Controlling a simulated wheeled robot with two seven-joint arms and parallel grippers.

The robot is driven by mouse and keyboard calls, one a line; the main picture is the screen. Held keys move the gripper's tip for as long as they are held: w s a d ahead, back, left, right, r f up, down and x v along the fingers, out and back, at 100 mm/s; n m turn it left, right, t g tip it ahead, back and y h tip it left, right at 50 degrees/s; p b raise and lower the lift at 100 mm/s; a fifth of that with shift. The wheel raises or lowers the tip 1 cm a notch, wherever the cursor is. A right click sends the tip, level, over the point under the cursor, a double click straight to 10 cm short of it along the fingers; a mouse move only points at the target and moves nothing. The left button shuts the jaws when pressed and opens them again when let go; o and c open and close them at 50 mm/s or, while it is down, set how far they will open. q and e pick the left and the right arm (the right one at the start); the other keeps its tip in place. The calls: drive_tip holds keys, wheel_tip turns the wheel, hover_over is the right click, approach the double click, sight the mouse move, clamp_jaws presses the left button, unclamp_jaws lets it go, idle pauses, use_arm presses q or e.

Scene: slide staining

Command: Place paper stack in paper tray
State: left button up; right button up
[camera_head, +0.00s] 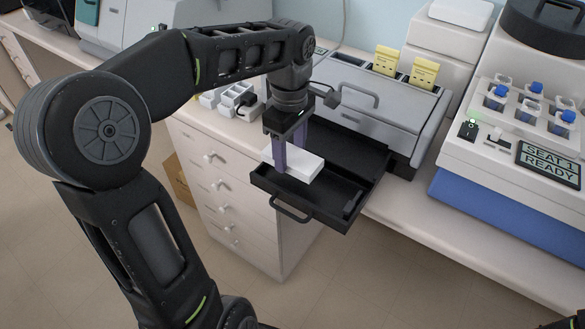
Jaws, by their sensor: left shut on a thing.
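The white paper stack (300,166) is at the left part of the black paper tray (322,208), which is pulled out from the front of a grey machine. My left gripper (289,160) points down, its two purple fingers shut on the paper stack. The stack looks low in or just above the tray; I cannot tell whether it touches the tray floor. The tray's front handle (290,212) faces me. My right gripper is not in view.
The grey machine (350,95) with yellow cartridges (421,73) stands behind the tray. To the right is a white staining machine (520,150) with blue-capped bottles and a "SEAT 1 READY" screen. White drawers (232,195) stand below the bench. The tray's right part is empty.

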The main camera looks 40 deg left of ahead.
sight(290, 178)
use_arm(q)
drive_tip(key=shift+f, duration=0.6)
wheel_tip(290, 178, down, 4)
drive_tip(key=shift+r, duration=0.15)
drive_tip(key=o, duration=1.2)
drive_tip(key=shift+f, duration=0.2)
